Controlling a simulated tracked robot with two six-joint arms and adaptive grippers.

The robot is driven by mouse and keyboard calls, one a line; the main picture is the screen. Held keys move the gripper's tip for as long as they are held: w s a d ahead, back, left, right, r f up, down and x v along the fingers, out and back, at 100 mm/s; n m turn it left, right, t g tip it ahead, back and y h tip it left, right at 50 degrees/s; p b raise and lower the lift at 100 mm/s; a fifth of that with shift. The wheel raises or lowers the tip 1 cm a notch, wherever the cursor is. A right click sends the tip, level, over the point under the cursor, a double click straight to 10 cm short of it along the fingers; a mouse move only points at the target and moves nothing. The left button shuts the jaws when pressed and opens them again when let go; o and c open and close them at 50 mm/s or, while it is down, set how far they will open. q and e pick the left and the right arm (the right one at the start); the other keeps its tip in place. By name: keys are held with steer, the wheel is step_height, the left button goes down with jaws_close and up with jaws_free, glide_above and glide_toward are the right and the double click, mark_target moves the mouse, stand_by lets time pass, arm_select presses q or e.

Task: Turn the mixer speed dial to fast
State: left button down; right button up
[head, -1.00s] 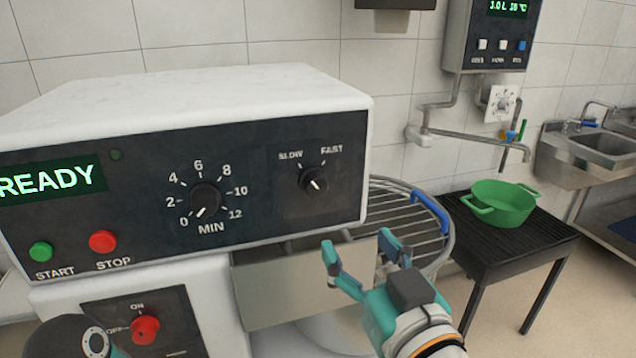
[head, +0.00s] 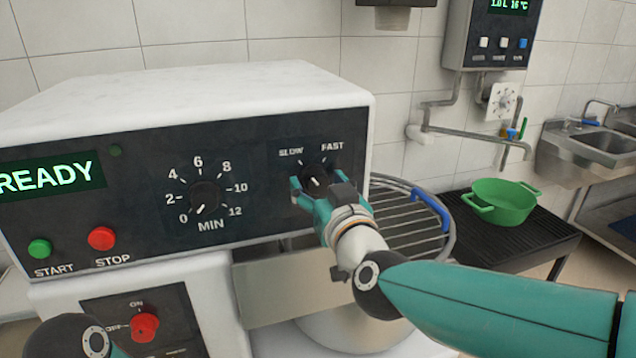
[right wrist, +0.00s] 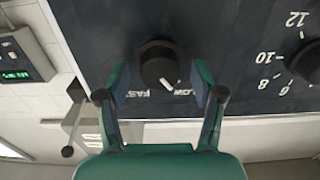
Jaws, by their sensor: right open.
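The mixer speed dial (head: 317,174) is a small black knob on the dark panel, under the labels SLOW and FAST. Its white mark points toward SLOW. My right gripper (head: 316,186) is open at the dial, in front of the panel. In the right wrist view, the dial (right wrist: 157,60) shows between the two fingertips of my gripper (right wrist: 157,82), with a gap on each side; the picture is turned upside down there. Whether a fingertip touches the panel I cannot tell. My left gripper is out of view; only a dark arm joint shows at lower left.
The minute dial (head: 205,197) is left of the speed dial. START (head: 39,249) and STOP (head: 102,238) buttons and a red ON/OFF switch (head: 145,327) are further left. A wire guard (head: 405,215) and a green pot (head: 503,202) on a black stand are at right.

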steer(key=shift+w, duration=0.2)
steer(key=c, duration=1.1)
